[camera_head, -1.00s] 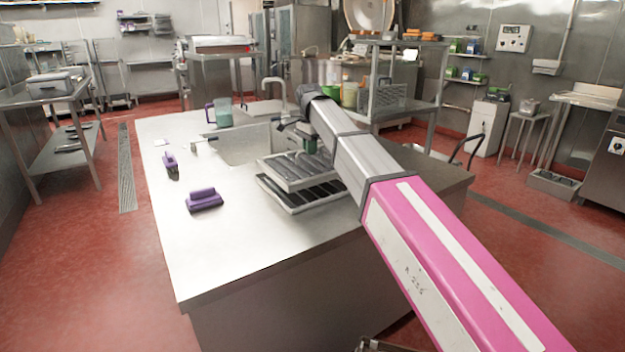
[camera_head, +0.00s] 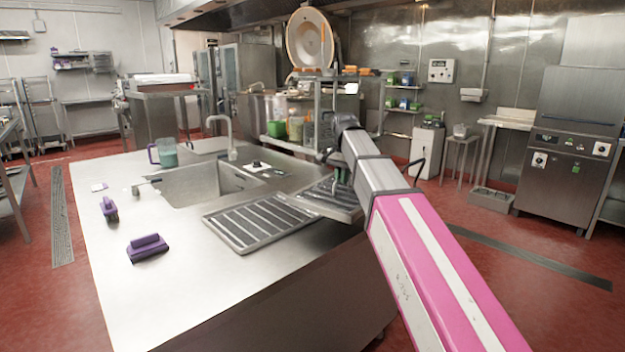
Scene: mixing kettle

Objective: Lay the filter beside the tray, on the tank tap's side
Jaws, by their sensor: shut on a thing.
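My gripper (camera_head: 342,174) is shut on the filter (camera_head: 334,198), a grey metal panel with dark slots. It holds the filter just right of the tray (camera_head: 228,238), near the right edge of the steel counter. My arm hides part of the filter, and I cannot tell whether it touches the counter. A tall grey tap (camera_head: 222,128) stands at the back of the sink basin (camera_head: 190,186).
Two purple brushes (camera_head: 147,248) (camera_head: 109,209) lie on the left of the counter (camera_head: 200,290). Small dark items (camera_head: 257,166) lie right of the basin. The front left of the counter is clear.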

